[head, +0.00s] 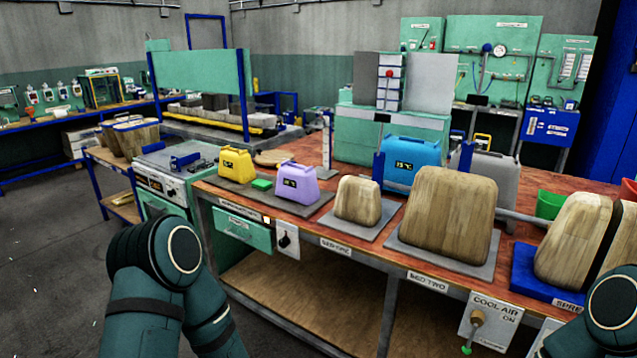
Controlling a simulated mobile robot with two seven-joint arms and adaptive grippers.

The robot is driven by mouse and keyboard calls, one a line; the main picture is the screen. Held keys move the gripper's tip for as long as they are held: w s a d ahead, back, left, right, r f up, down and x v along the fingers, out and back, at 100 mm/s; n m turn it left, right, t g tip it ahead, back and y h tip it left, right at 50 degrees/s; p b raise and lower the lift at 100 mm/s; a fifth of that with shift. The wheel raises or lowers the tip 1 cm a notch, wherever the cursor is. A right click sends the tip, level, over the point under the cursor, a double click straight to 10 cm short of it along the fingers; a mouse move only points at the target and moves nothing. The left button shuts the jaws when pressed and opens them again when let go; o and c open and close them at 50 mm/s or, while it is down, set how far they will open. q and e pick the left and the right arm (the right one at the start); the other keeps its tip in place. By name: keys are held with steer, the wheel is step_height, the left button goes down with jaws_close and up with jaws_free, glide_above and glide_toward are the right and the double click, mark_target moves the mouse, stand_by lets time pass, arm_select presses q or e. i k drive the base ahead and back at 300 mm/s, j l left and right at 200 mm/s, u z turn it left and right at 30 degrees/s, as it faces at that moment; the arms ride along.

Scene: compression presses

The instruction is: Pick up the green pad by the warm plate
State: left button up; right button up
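A small flat green pad (262,184) lies between a yellow canister-shaped block (236,164) and a purple one (297,184). All three rest on a dark grey plate (312,205) at the left end of the brown-topped bench (420,265). I take this to be the warm plate, but its label is not clearly readable. The top and front of the pad show, and nothing covers it. My left and right arms show only as links at the bottom corners. Neither gripper is in view.
Wooden blocks stand on grey plates, a small one (357,201) and a large one (448,220), right of the purple block. A blue canister (411,163) stands behind. A control cabinet (165,178) adjoins the bench's left end. Floor at the left is clear.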

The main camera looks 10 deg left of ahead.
mark_target(261, 185)
steer(key=i+j+z, duration=0.2)
steer(key=j+z, duration=0.2)
steer(key=i+j+z, duration=0.15)
steer(key=j+z, duration=0.25)
steer(key=i+j+z, duration=0.2)
steer(key=j, duration=0.25)
steer(key=j+z, duration=0.15)
steer(key=j, duration=0.3)
steer(key=i+j+z, duration=0.1)
steer(key=j, duration=1.85)
steer(key=i+z, duration=0.05)
